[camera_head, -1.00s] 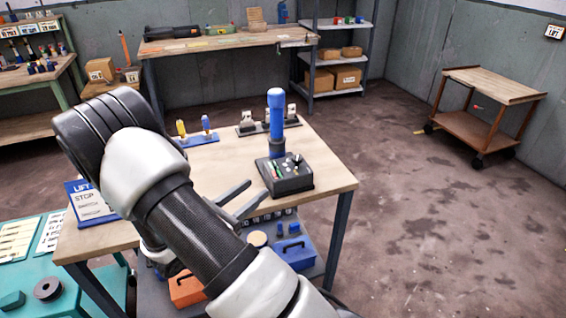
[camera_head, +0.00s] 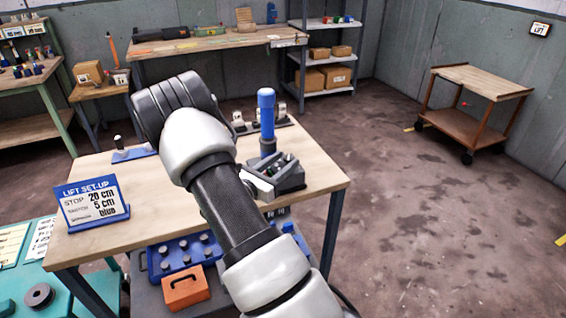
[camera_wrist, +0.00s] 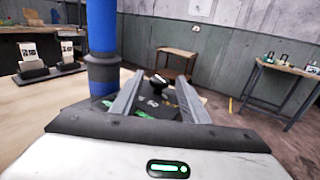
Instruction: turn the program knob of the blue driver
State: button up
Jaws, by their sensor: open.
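The blue driver (camera_head: 266,112) stands upright as a blue column beside a dark control box (camera_head: 291,178) on the wooden table. In the wrist view the blue column (camera_wrist: 102,28) rises just left of my fingers. A black knob with a white mark (camera_wrist: 161,78) shows between the fingertips, apparently the program knob; whether they touch it I cannot tell. Green-lit marks and small controls lie on the box face below it. My gripper (camera_wrist: 159,77) is open, at the box. In the head view my arm hides most of my gripper (camera_head: 260,182).
A small blue stand (camera_head: 133,155) and a dark rack with white-faced pieces (camera_wrist: 32,65) share the table (camera_head: 320,165). The right part of the floor is clear around a wooden cart (camera_head: 470,105).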

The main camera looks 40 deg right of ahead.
jog(key=shift+d, duration=0.1)
jog(key=c, duration=0.9)
jog(key=shift+c, duration=0.2)
jog(key=shift+w+m+g, duration=0.1)
jog(key=shift+m+g, duration=0.2)
jog(key=shift+g, duration=0.1)
jog(key=m+g+b, duration=0.1)
jog(key=g, duration=0.1)
jog(key=w+m+g+b, duration=0.1)
jog(key=m+g, duration=0.1)
jog(key=g, duration=0.1)
jog(key=shift+f+h, duration=0.2)
jog(key=shift+h, duration=0.2)
jog(key=m+g+b, duration=0.1)
jog(key=m+g, duration=0.1)
jog(key=g, duration=0.1)
jog(key=shift+w+b, duration=0.2)
jog(key=shift+b, duration=0.2)
jog(key=shift+w+r+m+g+y+b, duration=0.1)
jog(key=shift+m+g+y+b, duration=0.25)
jog(key=shift+m+g, duration=0.4)
jog(key=shift+w+r+m+g+y+b, duration=0.1)
jog(key=shift+m+g+y+b, duration=0.3)
jog(key=shift+g, duration=0.55)
